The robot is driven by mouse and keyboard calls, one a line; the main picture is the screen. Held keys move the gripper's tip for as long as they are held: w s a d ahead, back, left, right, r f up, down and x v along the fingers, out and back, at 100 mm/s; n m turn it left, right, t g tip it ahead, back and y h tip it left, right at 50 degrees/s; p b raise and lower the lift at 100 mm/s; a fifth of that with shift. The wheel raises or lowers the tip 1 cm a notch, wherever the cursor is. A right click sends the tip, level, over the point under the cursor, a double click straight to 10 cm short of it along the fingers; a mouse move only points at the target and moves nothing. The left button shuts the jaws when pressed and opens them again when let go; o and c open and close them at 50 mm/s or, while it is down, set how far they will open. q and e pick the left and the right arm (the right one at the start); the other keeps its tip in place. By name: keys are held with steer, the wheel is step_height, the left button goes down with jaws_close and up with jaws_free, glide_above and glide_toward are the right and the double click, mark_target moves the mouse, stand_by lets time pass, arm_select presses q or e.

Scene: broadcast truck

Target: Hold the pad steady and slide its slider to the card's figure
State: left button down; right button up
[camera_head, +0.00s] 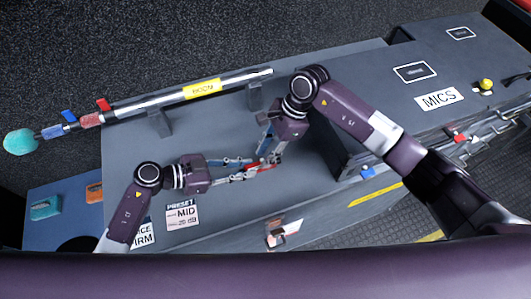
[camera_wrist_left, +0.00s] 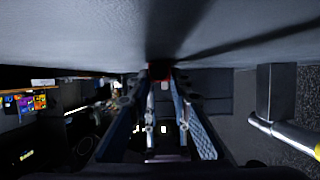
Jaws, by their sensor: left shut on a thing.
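The preset card (camera_head: 183,215), white and reading MID with a small dB figure below, lies on the grey desk left of the front middle. My left gripper (camera_head: 262,169) reaches right, low over the desk, and is shut on a small red thing (camera_head: 265,161), which I take to be the pad. The red thing also shows dark between the fingertips in the left wrist view (camera_wrist_left: 159,70). My right gripper (camera_head: 266,151) points down at the same spot, close to the left fingertips. Its finger gap is unclear. The slider and its setting are hidden or too small to read.
A boom pole (camera_head: 175,97) with a teal end rests on stands along the back. A dark upright block (camera_head: 337,150) stands right of my right gripper. A MICS label (camera_head: 439,98) is on the right surface. Teal (camera_head: 45,208) and orange items lie at left.

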steer(key=shift+f, duration=0.15)
steer(key=shift+c, duration=0.2)
jaws_close()
steer(key=shift+s+a, duration=0.25)
steer(key=shift+a, duration=0.6)
steer(key=shift+o, duration=0.2)
jaws_free()
